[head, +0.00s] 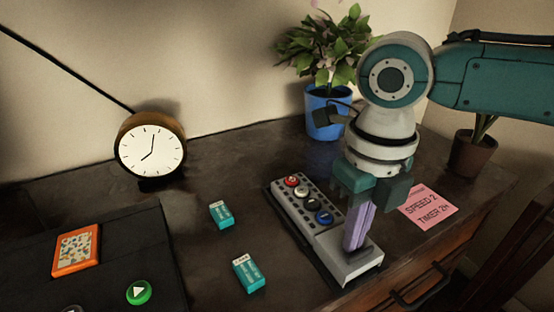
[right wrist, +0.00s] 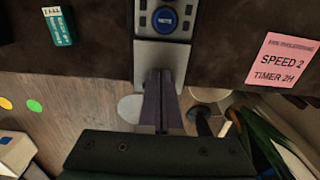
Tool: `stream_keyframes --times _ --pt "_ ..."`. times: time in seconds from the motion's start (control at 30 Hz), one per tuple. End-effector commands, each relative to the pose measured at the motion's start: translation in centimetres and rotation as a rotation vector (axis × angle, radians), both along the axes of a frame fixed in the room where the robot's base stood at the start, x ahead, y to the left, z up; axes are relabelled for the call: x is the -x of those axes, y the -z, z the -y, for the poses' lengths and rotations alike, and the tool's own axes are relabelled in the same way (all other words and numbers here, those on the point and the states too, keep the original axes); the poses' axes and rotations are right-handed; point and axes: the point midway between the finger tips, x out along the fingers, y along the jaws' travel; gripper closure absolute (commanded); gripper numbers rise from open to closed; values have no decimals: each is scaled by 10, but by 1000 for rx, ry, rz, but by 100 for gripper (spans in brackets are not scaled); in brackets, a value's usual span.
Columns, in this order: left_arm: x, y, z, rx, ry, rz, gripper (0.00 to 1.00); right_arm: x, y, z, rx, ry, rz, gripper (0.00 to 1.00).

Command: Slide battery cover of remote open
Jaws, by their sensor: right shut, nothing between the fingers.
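The remote (head: 305,205) lies on the dark desk, a long grey body with red, white and blue buttons. Its plain light-grey battery cover (head: 362,266) is at the near end, and it also shows in the right wrist view (right wrist: 160,56). No opening shows in the cover. My right gripper (head: 350,246) points down with its purple fingers together and nothing between them. Its tips are at the cover, overlapping it in both views; whether they press on it I cannot tell. In the right wrist view the fingers (right wrist: 160,80) hide part of the cover's near end. My left gripper is not in view.
Two small teal boxes (head: 221,214) (head: 249,275) lie left of the remote. A pink note (head: 428,207) lies to its right. A clock (head: 151,148), a blue plant pot (head: 325,115) and a brown pot (head: 472,153) stand behind. The desk's front edge is close to the cover.

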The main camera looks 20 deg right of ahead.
Motion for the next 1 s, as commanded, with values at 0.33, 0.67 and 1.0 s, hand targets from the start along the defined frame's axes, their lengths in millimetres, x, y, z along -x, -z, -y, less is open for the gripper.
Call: stream_keyframes --times 0.33,0.67,1.0 --pt "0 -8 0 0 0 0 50 8 0 1 1 0 -4 100" --pt "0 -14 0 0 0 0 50 15 1 2 2 0 -5 100" --pt "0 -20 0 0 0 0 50 23 1 2 1 -1 -5 100"
